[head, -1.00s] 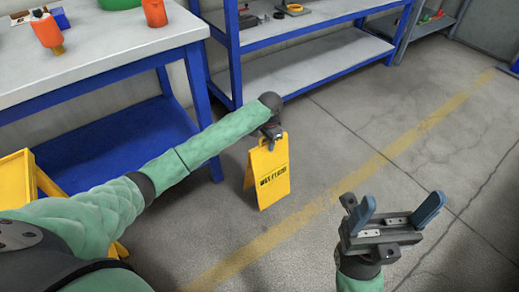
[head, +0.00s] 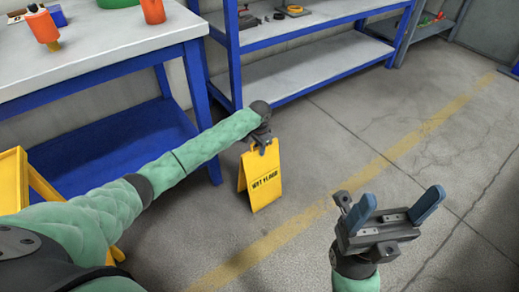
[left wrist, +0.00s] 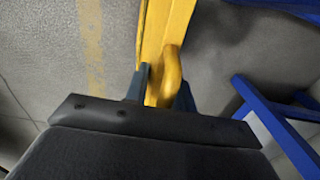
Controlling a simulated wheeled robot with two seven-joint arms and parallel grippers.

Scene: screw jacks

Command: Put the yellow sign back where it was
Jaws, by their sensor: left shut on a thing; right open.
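The yellow sign (head: 264,180) is a folding A-shaped floor sign with black lettering. It stands upright in the head view, left of the yellow floor line, near the blue shelf's front leg. My left gripper (head: 262,147) is at its top edge, shut on it. In the left wrist view the fingers of my left gripper (left wrist: 160,85) close around the yellow handle of the sign (left wrist: 167,30). I cannot tell whether the sign's feet touch the floor. My right gripper (head: 388,212) is open and empty at the lower right, its blue fingers apart.
A blue shelf (head: 280,75) stands behind the sign. A yellow frame (head: 38,185) is at the left edge. The floor at right, with a yellow line (head: 375,165), is clear.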

